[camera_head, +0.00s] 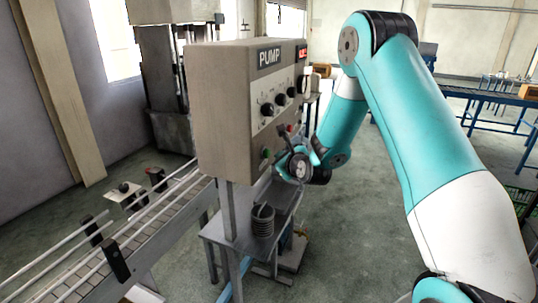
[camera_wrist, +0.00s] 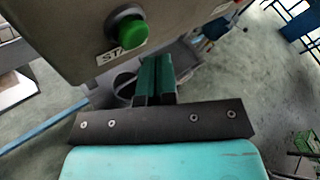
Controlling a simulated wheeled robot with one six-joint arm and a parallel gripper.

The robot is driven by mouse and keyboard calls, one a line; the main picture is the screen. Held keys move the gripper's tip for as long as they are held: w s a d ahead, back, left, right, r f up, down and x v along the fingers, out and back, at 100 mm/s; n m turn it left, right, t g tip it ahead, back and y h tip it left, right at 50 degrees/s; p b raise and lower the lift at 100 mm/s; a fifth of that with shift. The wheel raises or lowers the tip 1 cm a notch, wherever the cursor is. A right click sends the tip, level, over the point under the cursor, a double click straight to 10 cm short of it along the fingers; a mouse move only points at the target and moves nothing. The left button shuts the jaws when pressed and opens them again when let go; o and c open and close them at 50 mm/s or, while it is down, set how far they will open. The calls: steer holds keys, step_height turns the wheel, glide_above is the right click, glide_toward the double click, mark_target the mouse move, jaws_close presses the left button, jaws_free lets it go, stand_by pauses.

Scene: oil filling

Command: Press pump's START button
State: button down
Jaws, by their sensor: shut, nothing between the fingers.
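The pump box (camera_head: 222,110) is a beige panel on a post, marked PUMP, with several dark knobs on its front. The green START button (camera_head: 266,153) sits low on that front. In the wrist view the green button (camera_wrist: 133,34) is close, with a partly cut label reading "STA" (camera_wrist: 108,57) below it. My gripper (camera_wrist: 156,62) has its green fingers together and empty. Its tips are just below and right of the button in that view, past the panel's lower edge. I cannot see any contact. In the head view my wrist hides the fingers.
A metal table (camera_head: 225,233) with a dark coiled item (camera_head: 262,219) stands under the box. A railed conveyor (camera_head: 115,255) runs at the lower left. Open floor (camera_head: 365,240) lies to the right, and blue-legged benches (camera_head: 480,97) stand farther back.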

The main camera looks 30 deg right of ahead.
steer(key=shift+a, duration=0.1)
steer(key=shift+w+a+p, duration=0.2)
steer(key=shift+w+p, duration=0.1)
steer(key=shift+p, duration=0.1)
steer(key=shift+w+a+p, duration=0.35)
steer(key=shift+w+p, duration=0.05)
steer(key=shift+w, duration=0.1)
stand_by(0.8)
steer(key=shift+s+d, duration=0.1)
steer(key=shift+s+d+b, duration=0.5)
steer(key=shift+s+b, duration=0.1)
steer(key=shift+s, duration=0.1)
steer(key=s+d+b, duration=0.1)
steer(key=s+b, duration=0.1)
steer(key=s+d+b, duration=0.2)
stand_by(0.5)
